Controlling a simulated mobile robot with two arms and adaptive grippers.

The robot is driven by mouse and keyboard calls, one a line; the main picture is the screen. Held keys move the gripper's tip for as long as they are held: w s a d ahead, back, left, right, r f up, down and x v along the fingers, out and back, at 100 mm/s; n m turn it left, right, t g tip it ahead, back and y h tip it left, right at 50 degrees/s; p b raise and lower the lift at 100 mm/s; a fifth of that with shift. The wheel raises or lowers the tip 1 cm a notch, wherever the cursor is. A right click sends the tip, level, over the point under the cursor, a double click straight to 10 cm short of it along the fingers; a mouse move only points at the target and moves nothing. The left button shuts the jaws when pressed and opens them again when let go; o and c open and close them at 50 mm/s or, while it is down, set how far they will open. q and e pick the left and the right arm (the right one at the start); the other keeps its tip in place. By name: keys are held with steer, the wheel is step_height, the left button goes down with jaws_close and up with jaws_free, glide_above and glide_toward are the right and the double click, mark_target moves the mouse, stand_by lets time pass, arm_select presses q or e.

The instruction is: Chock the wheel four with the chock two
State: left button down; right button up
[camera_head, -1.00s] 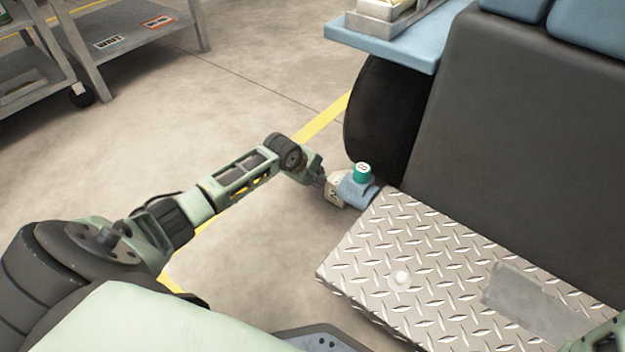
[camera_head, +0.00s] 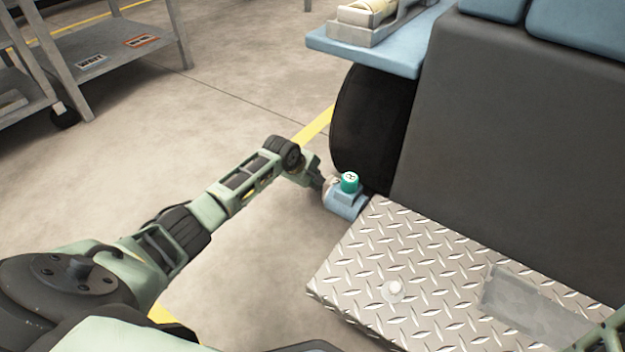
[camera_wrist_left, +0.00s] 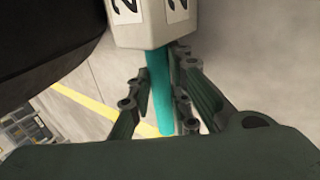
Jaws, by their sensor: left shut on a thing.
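The chock two (camera_wrist_left: 150,22) is a pale block with "2" labels and a teal handle (camera_wrist_left: 160,90). My left gripper (camera_wrist_left: 158,100) is shut on that handle. In the head view, my left gripper (camera_head: 320,184) is low beside the black wheel (camera_head: 370,125), under the blue ledge. Only a pale bit of the chock (camera_head: 329,189) shows there, mostly hidden behind a blue block. The wheel also fills the upper left of the left wrist view (camera_wrist_left: 40,35). No number shows on the wheel. I cannot tell whether the chock touches it. My right gripper is not in view.
The blue block (camera_head: 345,203) with a teal knob (camera_head: 350,182) sits at the corner of the tread-plate step (camera_head: 425,265). A blue ledge (camera_head: 370,52) overhangs the wheel. A grey shelf cart (camera_head: 110,55) stands far left. The floor between is clear.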

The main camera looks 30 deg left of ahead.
arm_select(q)
steer(key=shift+r, duration=0.15)
steer(key=c, duration=1.7)
jaws_free()
steer(key=shift+o, duration=0.8)
steer(key=shift+s+f, duration=0.1)
steer(key=shift+f, duration=0.1)
steer(key=v, duration=1.2)
steer(key=shift+r, duration=0.1)
